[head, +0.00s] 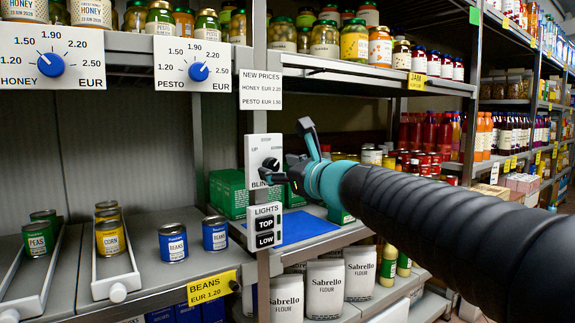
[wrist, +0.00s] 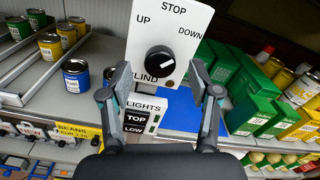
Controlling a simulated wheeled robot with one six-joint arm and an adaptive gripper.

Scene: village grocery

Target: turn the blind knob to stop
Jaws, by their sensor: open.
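The blind knob (wrist: 160,60) is a round black knob on a white panel (wrist: 150,25) marked UP, STOP, DOWN and BLIND. The panel looks tilted in the wrist view. The knob's short white mark shows on its right side, roughly towards the DOWN side; its exact setting is hard to read. In the head view the panel (head: 259,150) stands on a shelf post, and the knob is partly hidden by my gripper (head: 286,150). My gripper (wrist: 160,72) is open, its fingers apart on either side of the knob in the wrist view, with no visible contact.
A lights panel (head: 264,226) with TOP and LOW buttons sits just below. Blue bean cans (head: 173,242) stand at left, green boxes (head: 232,195) behind the post. Blue price dials (head: 50,64) hang upper left. Flour bags (head: 324,288) stand on the shelf below.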

